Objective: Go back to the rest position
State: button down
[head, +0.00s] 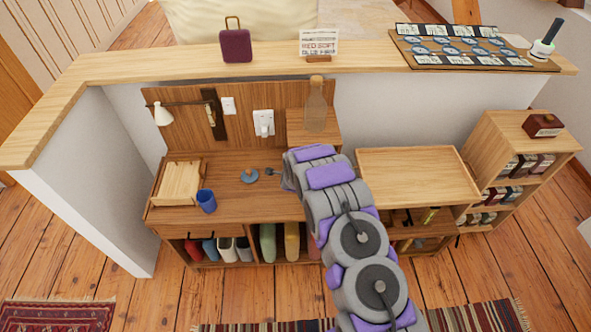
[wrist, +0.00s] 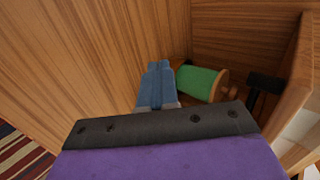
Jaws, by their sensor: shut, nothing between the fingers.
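My gripper (wrist: 158,68) shows in the wrist view with its two blue fingers together and nothing between them. The fingers point away from the camera, between wooden panels. A green spool-like cylinder with wooden ends (wrist: 201,83) lies just right of the fingers; I cannot tell whether they touch it. In the head view my arm reaches up from the lower right to the desk, and its far end is near the desk's right part.
Right of my arm stands a low bare-topped cabinet (head: 415,175). A ledge (head: 370,56) runs behind. A dark object (wrist: 266,88) is right of the spool.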

jog(key=s+d+r+n+g, duration=0.35)
jog(key=s+r, duration=0.55)
jog(key=r, duration=0.4)
jog(key=s+d+r+n+g, duration=0.25)
jog(key=s+r+n, duration=0.25)
jog(key=s+r, duration=0.6)
jog(key=s+d+r+n+g, duration=0.1)
jog(key=s+d+r+n, duration=0.1)
jog(key=s, duration=1)
jog(key=s+d+r+n+g, duration=0.2)
jog(key=s+d+r, duration=0.3)
jog(key=s, duration=0.8)
jog(key=s+d+r+n+g, duration=0.2)
jog(key=s+r, duration=0.4)
jog(key=s, duration=0.7)
jog(key=shift+d+r+n+h, duration=0.4)
jog(key=shift+d+n, duration=0.45)
jog(key=shift+n, duration=0.4)
